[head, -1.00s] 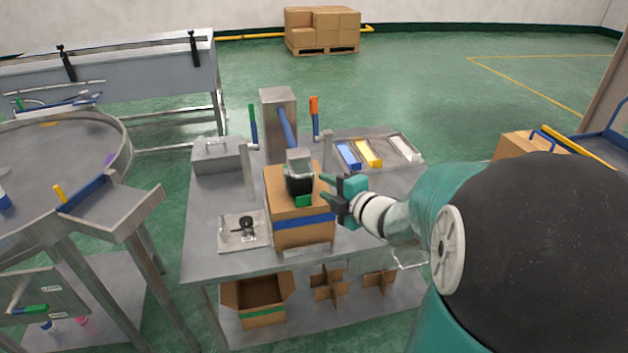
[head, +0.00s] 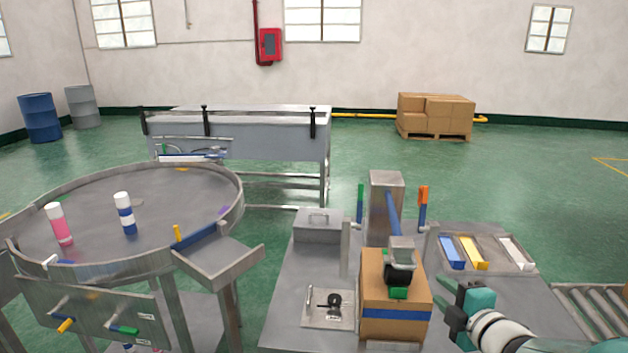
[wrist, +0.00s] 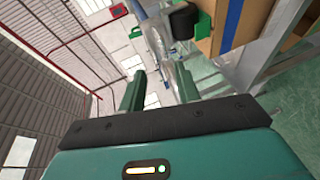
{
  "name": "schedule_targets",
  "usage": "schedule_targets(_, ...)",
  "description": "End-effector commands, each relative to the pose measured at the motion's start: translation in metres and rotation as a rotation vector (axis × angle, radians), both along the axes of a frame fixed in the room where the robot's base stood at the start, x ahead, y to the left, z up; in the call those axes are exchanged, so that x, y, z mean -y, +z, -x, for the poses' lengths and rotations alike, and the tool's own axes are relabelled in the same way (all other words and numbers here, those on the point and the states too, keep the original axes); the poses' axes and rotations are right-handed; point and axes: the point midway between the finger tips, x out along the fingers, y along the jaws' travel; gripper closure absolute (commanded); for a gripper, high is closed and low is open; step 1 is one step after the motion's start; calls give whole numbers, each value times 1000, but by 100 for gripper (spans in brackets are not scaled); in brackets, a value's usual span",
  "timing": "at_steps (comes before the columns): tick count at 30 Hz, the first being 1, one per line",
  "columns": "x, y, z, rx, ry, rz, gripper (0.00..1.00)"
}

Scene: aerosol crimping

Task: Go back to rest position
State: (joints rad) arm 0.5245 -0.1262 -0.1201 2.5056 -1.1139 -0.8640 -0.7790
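My gripper (head: 450,304) is at the lower right in the head view, just right of the cardboard box (head: 393,290) with a blue stripe. In the wrist view its two dark green fingers (wrist: 160,90) stand apart with nothing between them, so it is open. The box stands on the steel workbench (head: 290,285) under the crimping head (head: 401,258), which has a black and green lower part. That part and the box also show at the top right in the wrist view. Most of my arm is outside the head view.
A round steel table (head: 160,213) with a pink can (head: 58,225) and a blue-white can (head: 124,214) stands left. The workbench holds a metal case (head: 318,229), a small plate (head: 323,308) and blue, yellow and white bins (head: 472,253). A roller conveyor (head: 600,310) is right.

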Motion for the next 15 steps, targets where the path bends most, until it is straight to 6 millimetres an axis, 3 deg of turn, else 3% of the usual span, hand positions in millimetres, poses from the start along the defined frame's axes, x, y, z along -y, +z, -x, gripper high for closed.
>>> schedule_targets(8,1,32,2,-105,-370,-248,67)
schedule_targets(15,-29,37,41,-261,-677,-609,67)
